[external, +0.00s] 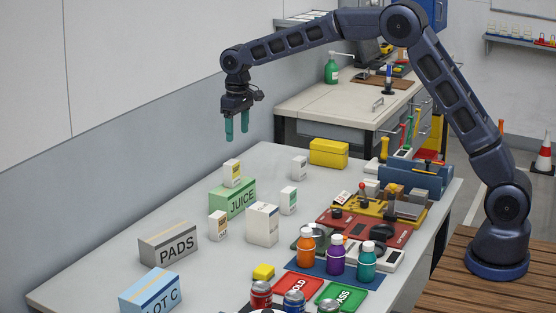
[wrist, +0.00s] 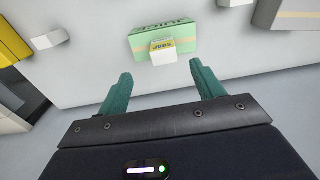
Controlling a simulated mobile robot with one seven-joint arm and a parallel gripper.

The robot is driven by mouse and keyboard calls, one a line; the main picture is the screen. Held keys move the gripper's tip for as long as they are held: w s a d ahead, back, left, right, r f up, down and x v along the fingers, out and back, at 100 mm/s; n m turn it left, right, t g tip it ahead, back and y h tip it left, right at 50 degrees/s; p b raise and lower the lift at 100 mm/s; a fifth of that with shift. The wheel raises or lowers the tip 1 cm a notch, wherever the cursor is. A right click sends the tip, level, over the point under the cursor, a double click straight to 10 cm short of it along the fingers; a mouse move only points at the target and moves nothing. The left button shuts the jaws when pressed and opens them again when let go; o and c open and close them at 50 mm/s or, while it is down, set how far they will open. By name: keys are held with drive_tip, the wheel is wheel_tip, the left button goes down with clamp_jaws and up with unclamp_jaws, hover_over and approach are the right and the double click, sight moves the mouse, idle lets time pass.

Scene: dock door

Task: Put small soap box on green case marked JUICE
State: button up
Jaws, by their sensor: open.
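The green case marked JUICE (external: 233,202) stands on the grey table; it shows upside down in the wrist view (wrist: 150,28). A small white and yellow box (external: 232,174) stands upright on top of the case. Its yellow face reads SOAP in the wrist view (wrist: 163,51). My gripper (external: 237,136) is open and empty, pointing down above the box and clear of it. In the wrist view the two green fingers (wrist: 160,82) are wide apart, with the soap box beyond the gap between them.
Small boxes (external: 218,225) (external: 289,201) (external: 299,168) and a larger white box (external: 262,224) stand around the case. A grey PADS case (external: 168,246), a blue LOT C case (external: 150,291) and a yellow case (external: 329,152) are farther off. Bottles (external: 336,257) stand front right.

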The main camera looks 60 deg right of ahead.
drive_tip(key=s+d+r+t, duration=0.1)
drive_tip(key=s+r, duration=0.4)
drive_tip(key=s, duration=0.5)
drive_tip(key=s+d+r, duration=0.1)
drive_tip(key=s+r, duration=0.5)
drive_tip(key=s, duration=0.3)
drive_tip(key=s+d+r+t, duration=0.1)
drive_tip(key=s+r, duration=0.4)
drive_tip(key=s, duration=0.5)
drive_tip(key=s+f+t, duration=0.1)
drive_tip(key=s+f, duration=0.2)
drive_tip(key=s, duration=1.1)
drive_tip(key=s+d+f+t, duration=0.1)
drive_tip(key=s+f, duration=0.2)
drive_tip(key=s, duration=1.1)
drive_tip(key=shift+s+d, duration=0.15)
drive_tip(key=shift+d, duration=0.15)
